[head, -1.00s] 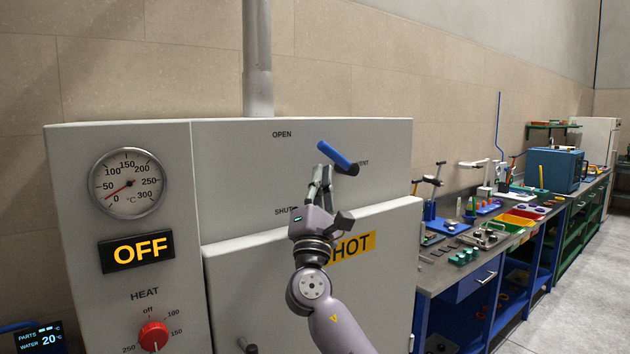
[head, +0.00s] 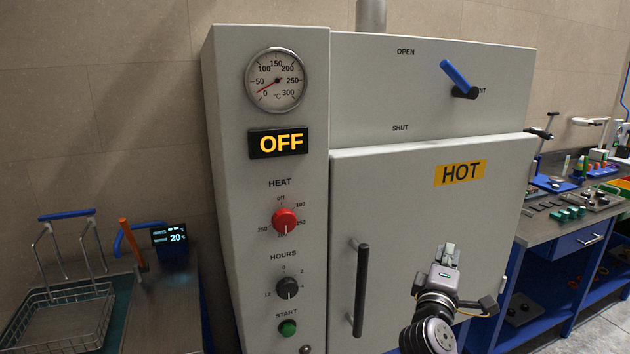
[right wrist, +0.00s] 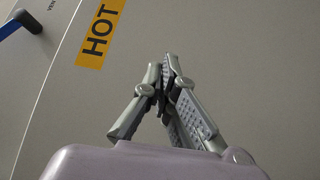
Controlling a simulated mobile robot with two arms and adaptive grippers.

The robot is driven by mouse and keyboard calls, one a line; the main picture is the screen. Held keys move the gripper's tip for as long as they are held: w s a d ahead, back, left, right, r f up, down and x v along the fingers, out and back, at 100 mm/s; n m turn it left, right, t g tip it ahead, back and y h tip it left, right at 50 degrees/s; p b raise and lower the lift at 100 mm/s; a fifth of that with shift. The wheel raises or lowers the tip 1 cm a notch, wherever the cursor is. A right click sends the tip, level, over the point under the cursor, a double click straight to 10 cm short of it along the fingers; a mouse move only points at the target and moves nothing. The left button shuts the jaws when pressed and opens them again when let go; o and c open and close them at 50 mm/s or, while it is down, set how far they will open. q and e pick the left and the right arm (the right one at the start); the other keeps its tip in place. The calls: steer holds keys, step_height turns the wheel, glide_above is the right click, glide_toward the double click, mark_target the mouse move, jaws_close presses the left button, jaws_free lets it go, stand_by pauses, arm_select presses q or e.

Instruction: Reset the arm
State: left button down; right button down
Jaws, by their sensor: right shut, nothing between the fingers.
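My right gripper (head: 449,256) is shut and empty in front of the oven door (head: 400,200), below the HOT label (head: 460,173). In the right wrist view its fingertips (right wrist: 170,62) meet, with the grey door behind and the HOT label (right wrist: 101,32) at upper left. The blue vent lever (head: 455,75) on the oven's upper panel stands apart from the gripper, tilted up to the left; its blue end also shows in the right wrist view (right wrist: 12,24). My left gripper is not in view.
The oven has a dark vertical door handle (head: 360,290), a red heat knob (head: 284,219), an OFF display (head: 279,142) and a green start button (head: 288,327). At left is a wire basket (head: 62,318). A workbench with tools (head: 540,225) stands at right.

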steer(key=s+a+f+m+g+y, duration=0.1)
steer(key=s+f+m+g+y, duration=0.15)
steer(key=s+f, duration=0.7)
steer(key=s+f+m+g+y, duration=0.2)
steer(key=s+f+m+g, duration=0.3)
steer(key=f, duration=0.8)
steer(key=s+a+f+m+g+y, duration=0.1)
steer(key=s+a+f+g+y, duration=0.15)
steer(key=s, duration=0.55)
steer(key=s+a+f+g+y, duration=0.1)
steer(key=s+a+f, duration=0.15)
steer(key=s, duration=0.65)
steer(key=s+a+f+m+g+y, duration=0.15)
steer(key=s+f, duration=0.25)
steer(key=s, duration=0.4)
step_height(320, 180, down, 25)
steer(key=s+g, duration=0.1)
steer(key=g, duration=0.1)
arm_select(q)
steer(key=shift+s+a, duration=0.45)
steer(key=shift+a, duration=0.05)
arm_select(e)
steer(key=s+d+f+g, duration=0.1)
steer(key=s+d+f, duration=0.2)
steer(key=s+f, duration=1.4)
steer(key=shift+s+f+n, duration=0.15)
steer(key=shift+s+n, duration=0.05)
steer(key=shift+n, duration=0.2)
